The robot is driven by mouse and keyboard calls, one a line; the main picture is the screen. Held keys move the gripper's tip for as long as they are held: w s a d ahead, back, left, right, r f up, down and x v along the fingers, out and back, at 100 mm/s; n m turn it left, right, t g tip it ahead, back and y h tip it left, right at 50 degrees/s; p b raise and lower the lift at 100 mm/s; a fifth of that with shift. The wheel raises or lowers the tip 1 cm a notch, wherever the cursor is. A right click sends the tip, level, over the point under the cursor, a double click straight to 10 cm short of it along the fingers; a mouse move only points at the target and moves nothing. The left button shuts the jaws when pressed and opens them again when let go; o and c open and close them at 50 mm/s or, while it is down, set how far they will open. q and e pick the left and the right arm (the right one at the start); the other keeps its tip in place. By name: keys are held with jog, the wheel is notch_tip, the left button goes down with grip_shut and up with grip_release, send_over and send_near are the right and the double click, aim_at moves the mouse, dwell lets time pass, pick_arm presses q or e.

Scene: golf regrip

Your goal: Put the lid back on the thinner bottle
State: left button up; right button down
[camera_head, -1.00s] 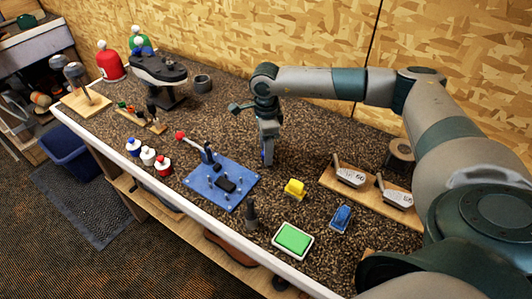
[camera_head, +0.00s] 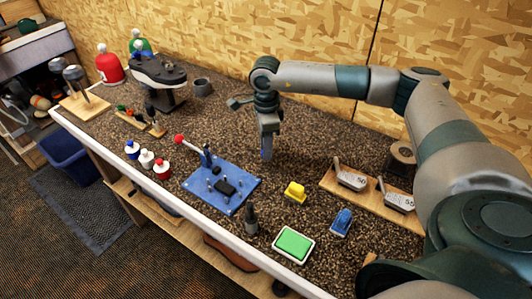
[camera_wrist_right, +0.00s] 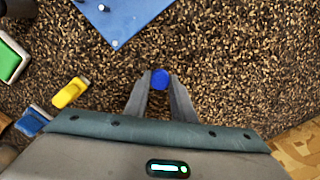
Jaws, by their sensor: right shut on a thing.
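My right gripper (camera_head: 266,152) hangs over the middle of the bench, fingers down, shut on a small blue thing. In the right wrist view the blue thing (camera_wrist_right: 160,79) looks round, like a lid, between the fingertips. I cannot tell which is the thinner bottle. My left gripper is not in view.
A blue board (camera_head: 222,203) with pegs lies left of the gripper. A yellow block (camera_head: 294,192), a green pad (camera_head: 294,244) and a blue item (camera_head: 341,222) lie in front. A wooden board (camera_head: 350,190) with club heads is at right. Speckled bench (camera_head: 310,150) around the gripper is clear.

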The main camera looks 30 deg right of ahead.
jog(key=shift+s+d+r+b, duration=0.2)
jog(key=shift+r+b, duration=0.15)
jog(key=shift+r, duration=0.2)
jog(key=shift+s+d+r+b, duration=0.2)
jog(key=shift+r+b, duration=0.15)
jog(key=shift+r, duration=0.2)
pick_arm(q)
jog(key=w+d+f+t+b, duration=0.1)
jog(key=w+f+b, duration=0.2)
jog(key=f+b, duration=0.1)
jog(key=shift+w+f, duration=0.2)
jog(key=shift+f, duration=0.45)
pick_arm(e)
jog(key=s+d+r, duration=0.6)
jog(key=s, duration=0.2)
jog(key=shift+s+d+r, duration=0.15)
jog(key=shift+d+r, duration=0.1)
jog(key=shift+r, duration=0.05)
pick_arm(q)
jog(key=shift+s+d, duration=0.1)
